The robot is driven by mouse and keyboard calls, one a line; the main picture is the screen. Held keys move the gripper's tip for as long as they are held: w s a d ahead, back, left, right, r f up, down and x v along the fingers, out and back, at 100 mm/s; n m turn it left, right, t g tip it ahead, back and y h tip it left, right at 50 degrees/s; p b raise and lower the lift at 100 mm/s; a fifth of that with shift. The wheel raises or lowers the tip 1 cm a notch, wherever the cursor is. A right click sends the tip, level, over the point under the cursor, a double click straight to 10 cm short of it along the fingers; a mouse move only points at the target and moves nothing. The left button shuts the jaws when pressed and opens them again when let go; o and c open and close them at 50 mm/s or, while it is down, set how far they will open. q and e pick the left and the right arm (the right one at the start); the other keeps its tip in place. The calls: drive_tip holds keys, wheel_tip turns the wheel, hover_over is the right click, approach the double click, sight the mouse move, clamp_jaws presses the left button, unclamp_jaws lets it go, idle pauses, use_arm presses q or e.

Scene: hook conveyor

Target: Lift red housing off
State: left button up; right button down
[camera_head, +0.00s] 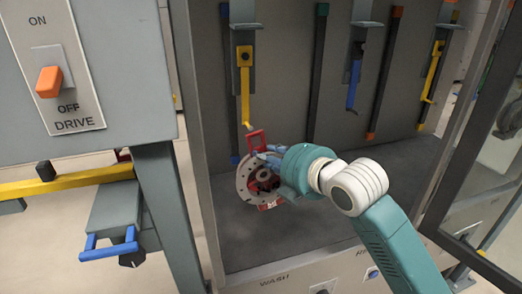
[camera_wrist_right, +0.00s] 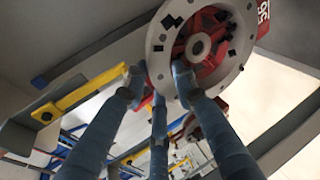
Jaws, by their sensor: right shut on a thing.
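The red housing with its round pale flange (camera_head: 246,183) is below the yellow hook (camera_head: 245,95) in the head view. A red loop (camera_head: 256,139) at its top is close to the hook's lower end; I cannot tell whether it still touches the hook. My right gripper (camera_head: 268,160) is shut on the housing at its upper right. The wrist view shows the housing's flange (camera_wrist_right: 160,50) and red middle (camera_wrist_right: 208,68) above my three fingers (camera_wrist_right: 158,88), with the yellow hook (camera_wrist_right: 85,95) to the left. My left gripper is not in view.
A blue hook (camera_head: 354,80) and another yellow hook (camera_head: 432,72) hang farther right in the grey cabinet. The cabinet floor (camera_head: 310,220) is bare. A glass-paned door frame (camera_head: 440,190) stands at right, and a drive switch (camera_head: 49,82) is at left.

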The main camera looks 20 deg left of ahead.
drive_tip(key=f+p+v, duration=0.1)
drive_tip(key=f+v, duration=0.1)
drive_tip(key=v, duration=1.1)
drive_tip(key=shift+s+d+f, duration=0.2)
drive_tip(key=shift+s+d, duration=0.35)
drive_tip(key=shift+d, duration=0.05)
drive_tip(key=shift+s+d, duration=0.1)
drive_tip(key=s+d+p, duration=0.1)
drive_tip(key=s+d, duration=0.2)
drive_tip(key=s, duration=0.2)
drive_tip(key=shift+d, duration=0.2)
idle(1.0)
drive_tip(key=shift+s, duration=0.1)
